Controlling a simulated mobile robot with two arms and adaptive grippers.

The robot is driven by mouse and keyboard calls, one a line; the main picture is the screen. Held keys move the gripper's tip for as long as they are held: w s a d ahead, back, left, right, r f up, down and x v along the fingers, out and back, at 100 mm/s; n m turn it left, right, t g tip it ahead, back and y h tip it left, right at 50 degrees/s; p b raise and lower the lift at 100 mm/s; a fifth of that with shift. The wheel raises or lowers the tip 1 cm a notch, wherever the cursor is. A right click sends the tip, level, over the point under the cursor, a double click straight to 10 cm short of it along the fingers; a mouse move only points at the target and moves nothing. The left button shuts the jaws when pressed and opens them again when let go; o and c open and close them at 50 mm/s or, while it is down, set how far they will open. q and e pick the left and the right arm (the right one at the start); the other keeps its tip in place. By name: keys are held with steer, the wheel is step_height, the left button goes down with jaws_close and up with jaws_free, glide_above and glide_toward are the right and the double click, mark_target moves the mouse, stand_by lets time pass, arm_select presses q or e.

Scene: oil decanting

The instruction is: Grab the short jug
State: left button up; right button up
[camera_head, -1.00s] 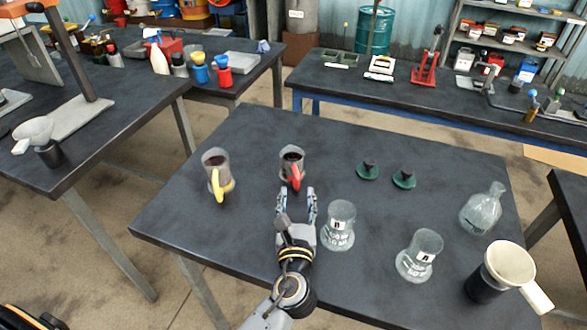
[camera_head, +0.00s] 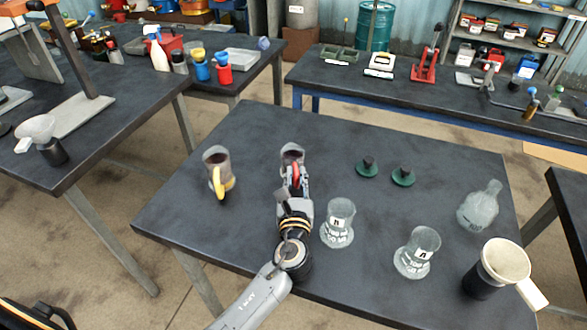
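A short grey jug (camera_head: 292,152) with a red handle (camera_head: 295,173) stands near the middle of the dark table. A taller-looking grey jug (camera_head: 216,160) with a yellow handle (camera_head: 217,183) stands to its left. My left gripper (camera_head: 295,180) is at the short jug's near side, with its fingers on either side of the red handle. The gripper and handle hide the jug's lower part. I cannot tell whether the fingers are closed on the handle. My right gripper is not in view.
Two glass beakers (camera_head: 338,222) (camera_head: 417,252) stand right of my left arm. A glass flask (camera_head: 480,205) and a white funnel (camera_head: 505,262) on a black base are farther right. Two green lids (camera_head: 367,168) (camera_head: 403,177) lie behind the beakers. The table's back left is clear.

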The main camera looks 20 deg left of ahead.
mark_target(296, 173)
arm_select(q)
jaws_close()
steer(key=shift+r, duration=0.2)
steer(key=shift+r, duration=1.5)
steer(key=s+d+r+p, duration=0.1)
steer(key=s+r, duration=0.8)
steer(key=s, duration=0.4)
steer(key=shift+s+d+r, duration=0.2)
steer(key=shift+s+r, duration=0.05)
steer(key=shift+s, duration=0.15)
steer(key=shift+s, duration=0.1)
